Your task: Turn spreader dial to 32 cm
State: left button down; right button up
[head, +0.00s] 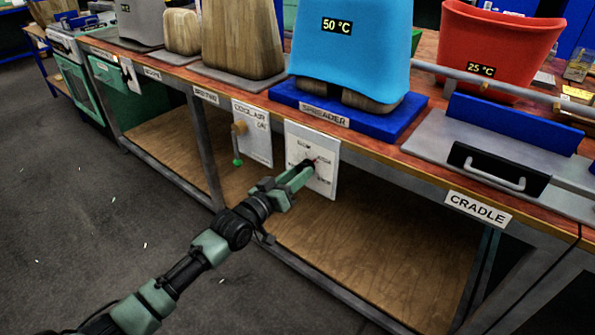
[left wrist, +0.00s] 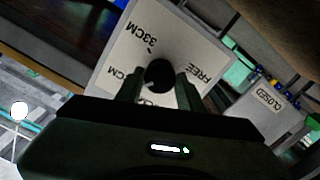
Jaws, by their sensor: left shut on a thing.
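The spreader dial is a dark round knob (left wrist: 159,75) on a white panel (head: 325,190) below the blue spreader base (head: 385,131). In the left wrist view, the panel has labels around the knob: one reads 33CM, one FREE, and another ends in CM. I see no label that clearly reads 32. My left gripper (head: 309,166) reaches the panel from the front left. In the left wrist view its two fingers (left wrist: 159,90) stand on either side of the knob, shut on it. The pointer's direction cannot be made out. My right gripper is out of view.
A cool-air panel (head: 253,130) with a lever ending in a green ball (head: 238,161) is just left of the dial panel. The CRADLE press (head: 497,167) is at right. A blue form marked 50 °C (head: 350,50) stands above. The floor in front is open.

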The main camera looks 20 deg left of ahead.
pick_arm(q)
jog(key=shift+f+m+p, duration=0.15)
jog(key=shift+m+p, duration=0.45)
jog(key=shift+m, duration=0.8)
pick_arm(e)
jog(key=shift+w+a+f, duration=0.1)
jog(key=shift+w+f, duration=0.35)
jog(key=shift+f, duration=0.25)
pick_arm(q)
jog(key=c, duration=0.9)
grip_release()
